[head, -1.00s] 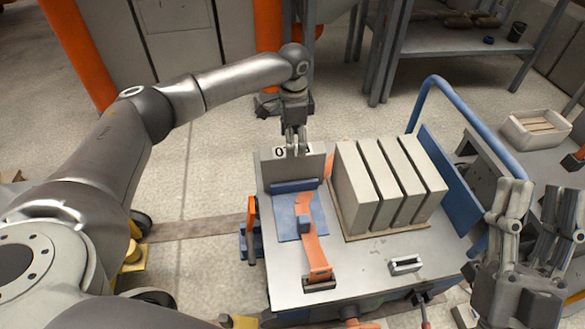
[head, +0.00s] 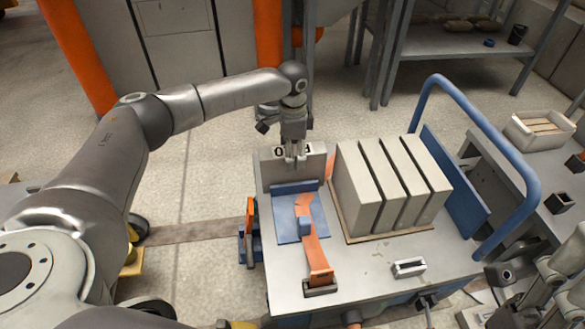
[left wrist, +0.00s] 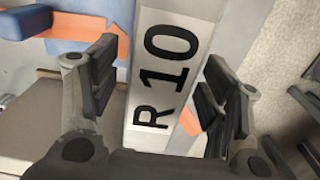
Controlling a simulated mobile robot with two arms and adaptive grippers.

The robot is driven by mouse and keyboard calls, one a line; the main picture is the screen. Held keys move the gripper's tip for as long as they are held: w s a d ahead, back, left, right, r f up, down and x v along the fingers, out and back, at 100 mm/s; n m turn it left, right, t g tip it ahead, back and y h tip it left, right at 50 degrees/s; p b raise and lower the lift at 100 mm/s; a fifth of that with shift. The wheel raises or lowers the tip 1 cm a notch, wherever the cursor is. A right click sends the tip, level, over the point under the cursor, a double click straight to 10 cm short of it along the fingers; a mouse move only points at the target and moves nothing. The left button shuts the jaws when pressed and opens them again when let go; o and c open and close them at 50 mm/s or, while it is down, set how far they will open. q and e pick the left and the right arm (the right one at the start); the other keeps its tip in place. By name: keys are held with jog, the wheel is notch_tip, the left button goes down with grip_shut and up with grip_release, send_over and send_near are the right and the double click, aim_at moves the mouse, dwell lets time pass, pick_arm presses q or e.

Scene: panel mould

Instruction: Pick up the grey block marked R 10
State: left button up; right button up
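The grey block marked R 10 (head: 274,173) stands upright at the back left of the cart top, behind a blue plate. In the left wrist view, its white label reading R 10 (left wrist: 168,70) lies between my fingers. My left gripper (head: 295,158) is over the block's top edge and hides part of the label in the head view. In the left wrist view, the fingers of my left gripper (left wrist: 165,95) are apart, one on each side of the block, with no clear grip. My right gripper (head: 563,265) is partly cut off at the right edge, so its opening is unclear.
Several large grey slabs (head: 358,190) stand on a board to the right of the block. A blue plate (head: 290,225) with an orange strap (head: 318,250) lies in front of it. A blue handle rail (head: 515,165) rises at the cart's right. A small pale part (head: 408,267) lies near the front.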

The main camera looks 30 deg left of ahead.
pick_arm(q)
grip_shut()
dwell(0.3)
jog(key=shift+r, duration=0.15)
